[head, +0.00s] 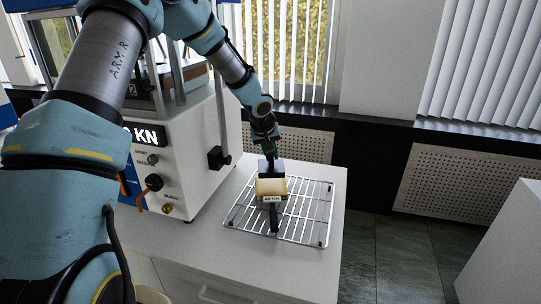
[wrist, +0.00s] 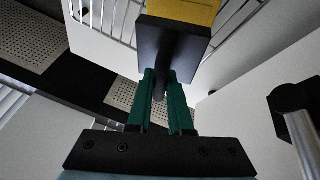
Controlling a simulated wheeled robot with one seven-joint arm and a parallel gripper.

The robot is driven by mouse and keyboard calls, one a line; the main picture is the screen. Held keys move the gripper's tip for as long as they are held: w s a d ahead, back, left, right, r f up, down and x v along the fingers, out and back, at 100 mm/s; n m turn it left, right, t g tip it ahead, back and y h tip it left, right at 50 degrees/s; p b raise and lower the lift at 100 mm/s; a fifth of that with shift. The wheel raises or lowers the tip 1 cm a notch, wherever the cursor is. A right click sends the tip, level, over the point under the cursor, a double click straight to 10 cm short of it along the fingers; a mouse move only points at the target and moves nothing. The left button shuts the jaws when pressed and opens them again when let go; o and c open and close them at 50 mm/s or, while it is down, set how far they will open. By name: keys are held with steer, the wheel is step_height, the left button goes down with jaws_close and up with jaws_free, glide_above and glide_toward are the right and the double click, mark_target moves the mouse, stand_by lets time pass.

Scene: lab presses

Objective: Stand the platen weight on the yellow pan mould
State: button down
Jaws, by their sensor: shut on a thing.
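The platen weight (head: 271,166) is a dark square plate with a dark post. My gripper (head: 269,152) is shut on that post from above. In the wrist view the green fingers of my gripper (wrist: 160,76) close on the post, and the plate of the weight (wrist: 150,38) lies beyond them. The yellow pan mould (head: 271,186) has a white label on its front and a dark handle pointing toward the camera. The weight is right over it in the head view. A yellow corner of it shows past the plate (wrist: 187,10). Whether weight and mould touch is unclear.
The mould is on a wire rack (head: 311,205) on a pale bench (head: 190,240). A white press (head: 188,165) with knobs and a lever stands left of the rack. The bench's right edge is close to the rack, with open floor (head: 385,240) beyond.

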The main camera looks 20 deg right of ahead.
mark_target(271, 170)
steer(key=shift+r+p, duration=0.35)
steer(key=shift+p, duration=0.4)
steer(key=shift+f+b, duration=1)
steer(key=shift+f, duration=1.65)
steer(key=shift+f, duration=0.5)
steer(key=c, duration=0.8)
jaws_free()
steer(key=shift+o, duration=0.2)
steer(key=shift+a, duration=0.1)
steer(key=shift+s+f, duration=0.1)
steer(key=shift+f, duration=0.05)
steer(key=p+v, duration=0.2)
steer(key=v, duration=0.9)
